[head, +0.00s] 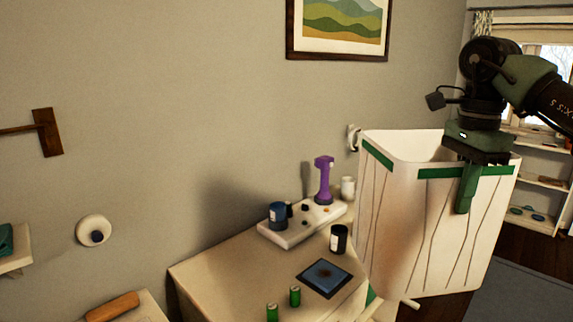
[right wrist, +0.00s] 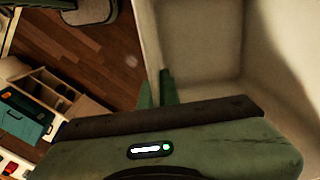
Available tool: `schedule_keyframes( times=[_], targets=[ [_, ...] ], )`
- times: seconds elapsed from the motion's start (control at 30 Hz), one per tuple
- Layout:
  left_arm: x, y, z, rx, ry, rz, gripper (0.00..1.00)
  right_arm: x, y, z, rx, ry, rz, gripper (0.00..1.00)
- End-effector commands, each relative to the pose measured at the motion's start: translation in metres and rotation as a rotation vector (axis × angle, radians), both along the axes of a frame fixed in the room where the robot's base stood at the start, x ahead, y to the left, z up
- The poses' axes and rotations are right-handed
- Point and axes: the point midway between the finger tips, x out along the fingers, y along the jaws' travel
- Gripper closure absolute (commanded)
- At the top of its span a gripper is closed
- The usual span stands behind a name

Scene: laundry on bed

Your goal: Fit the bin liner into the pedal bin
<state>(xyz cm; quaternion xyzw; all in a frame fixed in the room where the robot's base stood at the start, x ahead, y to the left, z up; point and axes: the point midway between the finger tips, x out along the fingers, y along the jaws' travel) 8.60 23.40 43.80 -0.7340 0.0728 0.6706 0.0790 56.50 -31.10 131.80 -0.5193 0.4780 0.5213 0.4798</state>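The white, open-topped, box-shaped bin liner (head: 405,225) has thin dark crease lines and green bands at its rim. It stands open and upright at the right of the head view. My right gripper (head: 465,205) points down over its near rim, one finger outside the wall. In the right wrist view the two fingers (right wrist: 157,90) sit close together on either side of the liner's wall (right wrist: 147,45), shut on it. The pedal bin cannot be made out clearly; a small pale bar shows below the liner. My left gripper is not in view.
A pale table (head: 215,270) left of the liner bears a power-strip-like white board (head: 300,228), a purple object (head: 323,180), a dark jar (head: 339,238), a dark blue square (head: 324,278) and green cylinders (head: 295,296). Shelves (head: 540,180) stand at the far right.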

Motion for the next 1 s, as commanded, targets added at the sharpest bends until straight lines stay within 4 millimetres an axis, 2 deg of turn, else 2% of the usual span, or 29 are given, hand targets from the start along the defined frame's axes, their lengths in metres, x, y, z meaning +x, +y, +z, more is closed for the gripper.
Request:
schedule_keyframes(
  times=[0.03, 0.1, 0.37, 0.77, 0.87, 1.0],
  targets=[
    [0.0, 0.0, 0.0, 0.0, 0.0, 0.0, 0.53, -0.003, -0.015, 0.0, 0.001, -0.002, -0.03, 1.0],
    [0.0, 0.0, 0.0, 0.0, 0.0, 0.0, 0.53, -0.006, -0.031, -0.002, 0.0, -0.002, -0.062, 1.0],
    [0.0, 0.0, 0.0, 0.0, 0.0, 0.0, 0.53, -0.018, -0.073, -0.006, 0.0, -0.001, -0.148, 1.0],
    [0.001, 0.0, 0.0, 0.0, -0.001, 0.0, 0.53, -0.018, -0.05, -0.045, 0.0, 0.002, 0.017, 1.0],
    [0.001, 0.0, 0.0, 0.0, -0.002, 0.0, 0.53, -0.02, -0.041, -0.063, 0.0, 0.005, 0.093, 1.0],
    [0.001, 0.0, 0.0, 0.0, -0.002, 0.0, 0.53, -0.031, -0.015, -0.107, -0.001, 0.006, 0.301, 1.0]
  ],
)
